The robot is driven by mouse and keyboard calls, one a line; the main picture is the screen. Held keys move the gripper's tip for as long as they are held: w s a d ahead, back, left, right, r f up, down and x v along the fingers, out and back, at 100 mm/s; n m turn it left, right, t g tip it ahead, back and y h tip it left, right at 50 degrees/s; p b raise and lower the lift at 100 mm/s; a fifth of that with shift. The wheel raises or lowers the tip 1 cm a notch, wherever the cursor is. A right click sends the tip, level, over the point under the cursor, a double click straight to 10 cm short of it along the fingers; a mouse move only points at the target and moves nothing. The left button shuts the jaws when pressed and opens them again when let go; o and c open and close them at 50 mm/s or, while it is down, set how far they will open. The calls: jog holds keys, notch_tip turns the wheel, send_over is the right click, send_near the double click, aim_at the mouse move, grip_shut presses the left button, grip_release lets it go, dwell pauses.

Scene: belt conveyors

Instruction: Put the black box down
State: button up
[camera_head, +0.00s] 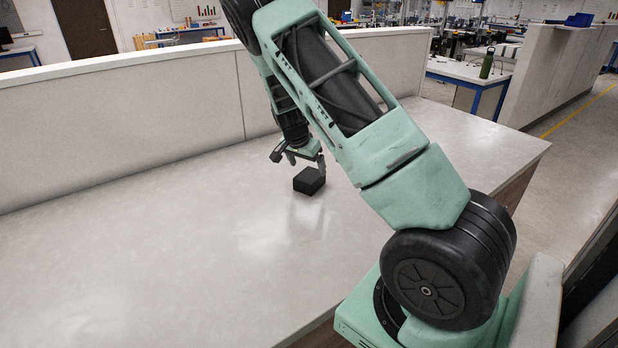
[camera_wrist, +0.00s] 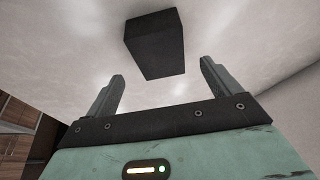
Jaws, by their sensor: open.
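The black box (camera_head: 309,180) is a small dark block resting on the pale tabletop (camera_head: 200,230) in the head view. In the wrist view the black box (camera_wrist: 155,44) lies beyond the fingertips, roughly centred between them. My gripper (camera_head: 304,161) is right by the box, just above and behind it in the head view. In the wrist view my gripper (camera_wrist: 162,72) has its two fingers spread wide with nothing between them. The box appears clear of both fingers there.
A low white partition (camera_head: 120,125) runs along the back of the table. The tabletop to the left and front is bare. The table's right edge (camera_head: 530,160) borders an aisle. A workbench with a green bottle (camera_head: 487,63) stands farther back.

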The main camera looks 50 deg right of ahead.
aim_at(309, 175)
jog(key=shift+a+p+x, duration=0.15)
jog(key=shift+p+x, duration=0.7)
jog(key=shift+x, duration=0.65)
jog(key=shift+a+p+x, duration=0.1)
jog(key=shift+p+x, duration=0.7)
jog(key=shift+x, duration=0.7)
jog(key=c, duration=1.3)
